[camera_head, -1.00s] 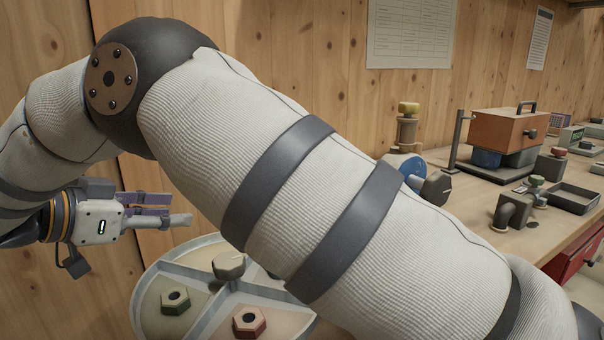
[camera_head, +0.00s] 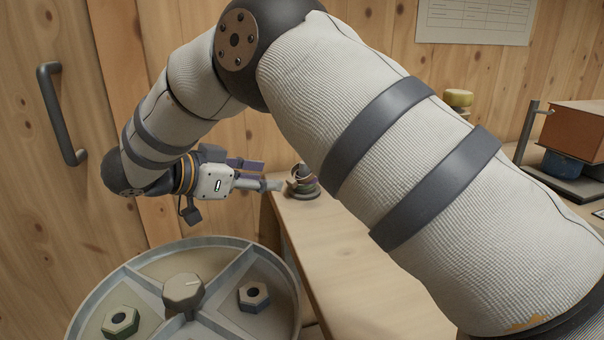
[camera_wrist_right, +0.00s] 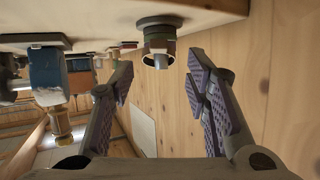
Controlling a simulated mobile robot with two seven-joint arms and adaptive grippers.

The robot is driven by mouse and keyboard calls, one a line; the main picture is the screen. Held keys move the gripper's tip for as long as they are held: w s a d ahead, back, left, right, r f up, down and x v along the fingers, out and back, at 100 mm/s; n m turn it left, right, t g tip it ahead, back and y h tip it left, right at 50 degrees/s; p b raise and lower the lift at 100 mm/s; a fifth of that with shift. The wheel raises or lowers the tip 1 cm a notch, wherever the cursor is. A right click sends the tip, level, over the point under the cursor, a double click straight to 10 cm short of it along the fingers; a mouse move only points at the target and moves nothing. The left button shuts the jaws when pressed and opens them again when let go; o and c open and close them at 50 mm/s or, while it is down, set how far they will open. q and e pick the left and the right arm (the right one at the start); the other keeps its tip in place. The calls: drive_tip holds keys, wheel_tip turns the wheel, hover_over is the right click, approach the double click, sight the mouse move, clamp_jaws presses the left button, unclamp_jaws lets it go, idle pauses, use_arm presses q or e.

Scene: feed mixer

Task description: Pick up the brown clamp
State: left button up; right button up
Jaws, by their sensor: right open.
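My right gripper (camera_head: 262,183) is open, its fingers pointing right at the bench's left end. Just past the fingertips stands a small dark object with a round base and brownish bands (camera_head: 304,182). In the right wrist view, which is upside down, a round-based object with a metallic ring (camera_wrist_right: 158,48) shows between and beyond the open fingers of my right gripper (camera_wrist_right: 160,85), apart from both. It looks like the same object; I cannot tell for certain that it is the brown clamp. My left gripper is not in view.
A round divided tray (camera_head: 210,241) with hex nuts and a central knob (camera_head: 183,292) is below the gripper. The wooden bench (camera_head: 355,265) has bare room at its left end. My arm hides much of the bench. A brown box (camera_head: 582,128) stands at the right.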

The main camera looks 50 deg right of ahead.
sight(289, 182)
drive_tip(key=x, duration=0.6)
drive_tip(key=shift+s+a+f, duration=0.1)
drive_tip(key=shift+f, duration=0.1)
clamp_jaws()
